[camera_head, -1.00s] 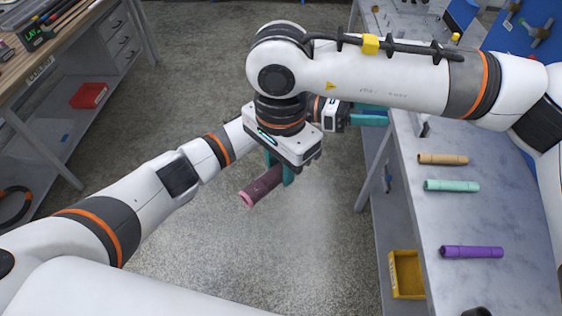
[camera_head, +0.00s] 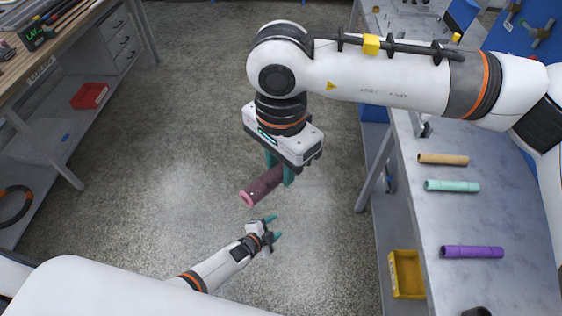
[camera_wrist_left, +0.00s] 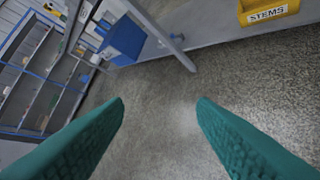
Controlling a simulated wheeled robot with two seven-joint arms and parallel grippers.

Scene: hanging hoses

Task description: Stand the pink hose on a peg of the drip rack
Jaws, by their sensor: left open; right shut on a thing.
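The pink hose (camera_head: 262,187) is a short, dark pink tube with a bright pink end at its lower left. It lies tilted in my right gripper (camera_head: 279,176), which is shut on it in the air over the floor. My left gripper (camera_head: 274,228) is open and empty, below and apart from the hose in the head view. In the left wrist view its two teal fingers (camera_wrist_left: 160,108) are spread with only floor between them. I cannot make out the drip rack with certainty in either view.
The grey bench (camera_head: 425,220) at the right bears a tan hose (camera_head: 443,159), a mint hose (camera_head: 452,186) and a purple hose (camera_head: 472,252). A yellow bin (camera_head: 407,274) sits below its edge. A wooden bench (camera_head: 70,40) stands at the left. The floor between is clear.

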